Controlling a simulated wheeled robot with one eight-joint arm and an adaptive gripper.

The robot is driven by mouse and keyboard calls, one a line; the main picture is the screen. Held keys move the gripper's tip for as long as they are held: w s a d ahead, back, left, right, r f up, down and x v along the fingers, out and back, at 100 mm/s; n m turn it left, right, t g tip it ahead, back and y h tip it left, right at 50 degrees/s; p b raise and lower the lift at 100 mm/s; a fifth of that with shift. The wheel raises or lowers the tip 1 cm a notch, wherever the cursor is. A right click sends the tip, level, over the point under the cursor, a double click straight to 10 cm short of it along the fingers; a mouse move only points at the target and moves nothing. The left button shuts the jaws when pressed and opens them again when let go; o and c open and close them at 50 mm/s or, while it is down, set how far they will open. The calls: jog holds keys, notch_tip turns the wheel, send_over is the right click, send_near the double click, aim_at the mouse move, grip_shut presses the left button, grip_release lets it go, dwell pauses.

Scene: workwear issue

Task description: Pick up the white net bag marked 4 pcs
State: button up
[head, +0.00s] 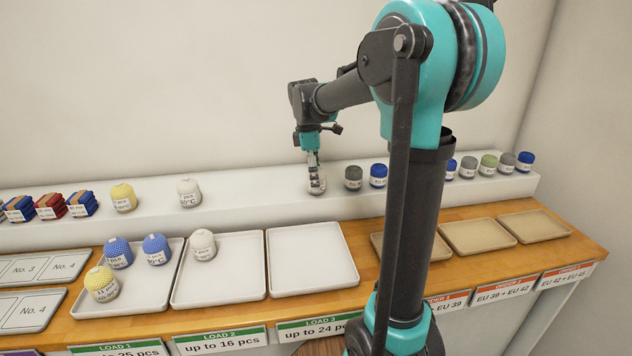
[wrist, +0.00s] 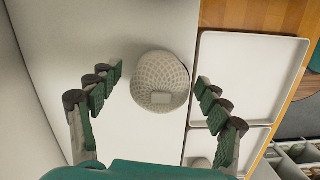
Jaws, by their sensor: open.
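A white net bag (head: 317,188) stands on the raised white shelf, largely covered by my gripper (head: 315,177) in the head view. In the wrist view a round white net bag (wrist: 158,72) with a pale label sits ahead, between my two open fingers, with a gap on each side. Its marking cannot be read. Another white bag (head: 189,192) stands further left on the shelf, with a label ending in °C. A third white bag (head: 202,246) stands in the middle load tray; its count is too small to read.
Grey and blue bundles (head: 353,177) stand just right of my gripper on the shelf (head: 250,207). The tray marked LOAD 3 (head: 312,262) below is empty. Blue and yellow bags (head: 101,284) stand in the left tray. Empty beige trays (head: 477,237) lie at the right.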

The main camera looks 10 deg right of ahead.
jog(key=shift+f, duration=0.2)
jog(key=c, duration=1.3)
jog(key=shift+o, duration=0.2)
jog(key=shift+r, duration=0.1)
